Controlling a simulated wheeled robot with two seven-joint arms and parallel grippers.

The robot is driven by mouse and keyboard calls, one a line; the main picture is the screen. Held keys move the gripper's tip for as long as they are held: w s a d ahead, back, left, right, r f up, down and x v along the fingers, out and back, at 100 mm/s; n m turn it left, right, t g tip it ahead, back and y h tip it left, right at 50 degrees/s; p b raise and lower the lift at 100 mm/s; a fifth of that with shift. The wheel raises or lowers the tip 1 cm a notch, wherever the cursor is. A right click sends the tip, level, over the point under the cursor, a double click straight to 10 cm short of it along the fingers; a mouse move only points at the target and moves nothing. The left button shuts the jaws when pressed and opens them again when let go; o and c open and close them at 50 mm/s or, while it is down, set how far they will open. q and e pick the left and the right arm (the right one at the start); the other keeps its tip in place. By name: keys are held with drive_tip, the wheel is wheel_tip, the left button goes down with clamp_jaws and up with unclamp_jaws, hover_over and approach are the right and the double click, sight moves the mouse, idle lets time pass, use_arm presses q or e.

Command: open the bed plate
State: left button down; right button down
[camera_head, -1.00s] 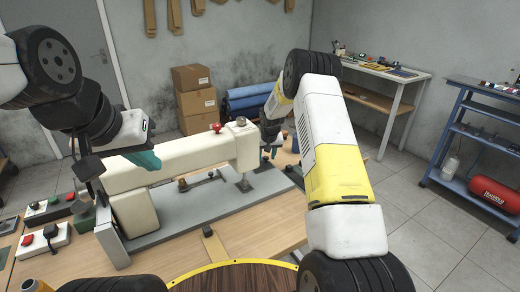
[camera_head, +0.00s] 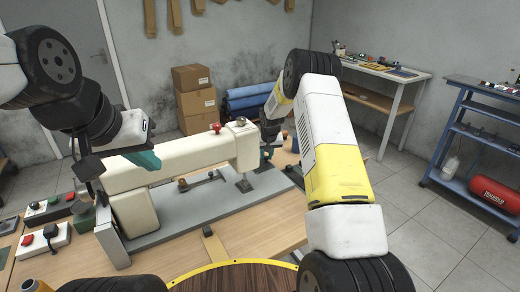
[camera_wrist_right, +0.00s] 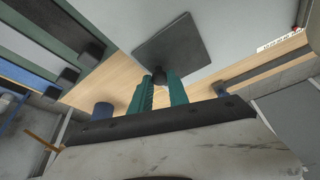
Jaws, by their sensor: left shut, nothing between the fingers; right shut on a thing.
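The bed plate shows in the right wrist view as a dark square plate (camera_wrist_right: 178,47) over a pale grey surface, with a dark knob (camera_wrist_right: 154,76) at its near edge. My right gripper (camera_wrist_right: 156,88) has its green fingers closed around this knob. I cannot tell whether the plate is raised. In the head view my right gripper (camera_head: 267,152) is low beyond the cream machine's head, partly hidden by the machine and my arm. My left gripper (camera_head: 148,160) is shut and empty, above the left part of the cream machine arm (camera_head: 185,155).
The machine's grey base (camera_head: 185,220) lies on the wooden table (camera_head: 260,232). Red and green button boxes (camera_head: 45,238) stand at the left. Cardboard boxes (camera_head: 193,95) and blue rolls (camera_head: 248,98) are behind. A blue shelf cart (camera_head: 470,130) stands at the right.

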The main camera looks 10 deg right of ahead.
idle(0.8)
drive_tip(key=w+d, duration=0.1)
drive_tip(key=d, duration=0.1)
drive_tip(key=w+d, duration=0.1)
drive_tip(key=d, duration=0.2)
drive_tip(key=w+d, duration=0.1)
drive_tip(key=d, duration=0.2)
drive_tip(key=shift+w+d, duration=0.25)
drive_tip(key=shift+w, duration=0.05)
drive_tip(key=c, duration=1.3)
unclamp_jaws()
drive_tip(key=shift+o, duration=0.2)
drive_tip(key=v, duration=0.7)
drive_tip(key=shift+s+r, duration=0.2)
drive_tip(key=shift+r, duration=0.15)
